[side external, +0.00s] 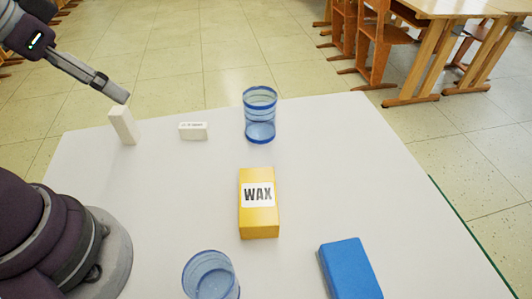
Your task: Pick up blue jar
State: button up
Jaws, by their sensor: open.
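Two see-through blue jars stand on the table. One blue jar (260,115) is upright at the back middle, with darker blue bands at its rim and base. The other blue jar (211,275) is at the front, partly cut off by the bottom edge of the view. My gripper (114,93) is at the upper left, seen from the side, open and apart from both jars. In the picture its tip is just above an upright white block (123,125); I cannot tell the gap between them.
A yellow WAX box (259,225) stands between the two jars. A small white eraser-like block (193,131) lies left of the back jar. A blue block (348,268) lies at the front right. The white table (350,180) is clear at right.

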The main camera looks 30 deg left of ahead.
jog(key=o, duration=0.3)
jog(key=m+g+h, duration=0.1)
jog(key=m, duration=0.2)
send_over(262, 111)
jog(key=s+a, duration=0.1)
jog(key=a, duration=0.1)
notch_tip(262, 111, down, 8)
jog(key=x, duration=0.6)
jog(key=a+x, duration=0.1)
jog(key=x, duration=0.3)
jog(key=shift+d+f, duration=0.1)
jog(key=shift+d, duration=0.05)
